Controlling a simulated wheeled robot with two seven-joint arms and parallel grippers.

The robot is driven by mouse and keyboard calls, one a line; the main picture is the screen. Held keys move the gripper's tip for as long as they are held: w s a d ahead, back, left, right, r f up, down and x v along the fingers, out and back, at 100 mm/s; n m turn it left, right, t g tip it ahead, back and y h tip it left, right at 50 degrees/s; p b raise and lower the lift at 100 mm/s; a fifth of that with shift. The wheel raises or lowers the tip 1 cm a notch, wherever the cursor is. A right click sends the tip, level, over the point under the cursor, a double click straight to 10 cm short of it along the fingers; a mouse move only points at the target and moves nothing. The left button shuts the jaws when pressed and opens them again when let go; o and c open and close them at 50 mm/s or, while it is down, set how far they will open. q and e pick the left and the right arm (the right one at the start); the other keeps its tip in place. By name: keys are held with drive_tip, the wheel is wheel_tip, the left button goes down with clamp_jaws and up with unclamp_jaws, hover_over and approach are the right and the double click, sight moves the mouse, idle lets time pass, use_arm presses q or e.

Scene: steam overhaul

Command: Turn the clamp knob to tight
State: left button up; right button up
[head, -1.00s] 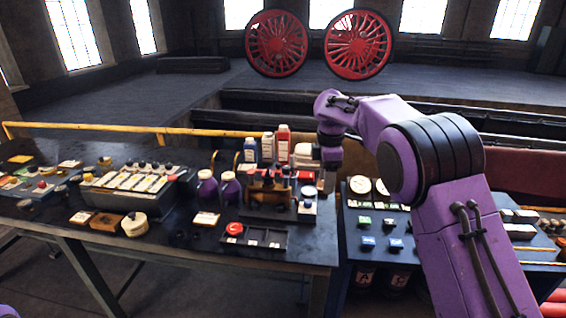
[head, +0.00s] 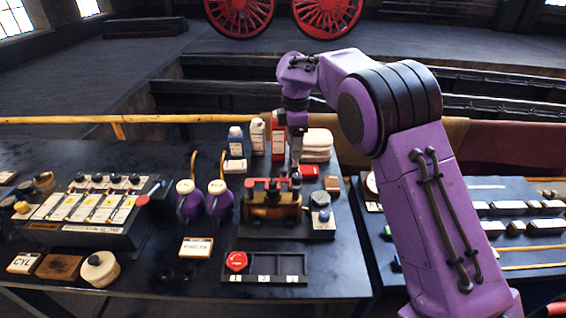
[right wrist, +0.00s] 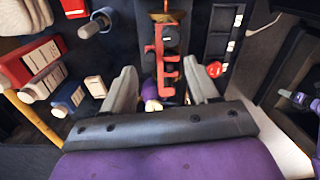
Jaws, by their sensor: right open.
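The clamp fixture (head: 270,208) stands on the bench, a brass-coloured block with a red bar and dark knobs on top. My right gripper (head: 296,165) points down at the fixture's far right end in the head view. In the right wrist view the gripper's fingers (right wrist: 163,88) are apart, with the red bar (right wrist: 160,55) and its dark knobs (right wrist: 170,42) showing between and beyond them. I see nothing gripped. Whether a finger touches a knob cannot be told. Which knob is the clamp knob, and its setting, are unclear. My left gripper is out of view.
Two purple cans (head: 190,203) stand left of the fixture. Bottles (head: 236,142) and a white stack (head: 317,143) stand behind it. A slotted tray (head: 262,268) with a red knob (head: 236,261) lies in front. Bare bench shows at front left of the tray.

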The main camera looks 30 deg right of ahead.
drive_tip(key=p, duration=0.1)
hover_over(297, 176)
wheel_tip(297, 176, down, 4)
drive_tip(key=shift+w+f, duration=0.15)
drive_tip(key=f, duration=0.2)
drive_tip(key=f+p, duration=0.1)
drive_tip(key=f, duration=0.2)
drive_tip(key=shift+w+f, duration=0.2)
drive_tip(key=shift+f, duration=0.05)
drive_tip(key=shift+w+f, duration=0.1)
drive_tip(key=shift+w, duration=0.1)
drive_tip(key=shift+s, duration=0.1)
drive_tip(key=shift+s+r, duration=0.3)
drive_tip(key=shift+s, duration=0.05)
drive_tip(key=c, duration=0.5)
drive_tip(key=shift+s+r, duration=0.1)
drive_tip(key=shift+s, duration=0.05)
drive_tip(key=c, duration=0.5)
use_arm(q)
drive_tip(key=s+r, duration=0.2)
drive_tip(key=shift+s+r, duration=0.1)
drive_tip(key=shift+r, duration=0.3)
use_arm(e)
drive_tip(key=shift+c, duration=0.2)
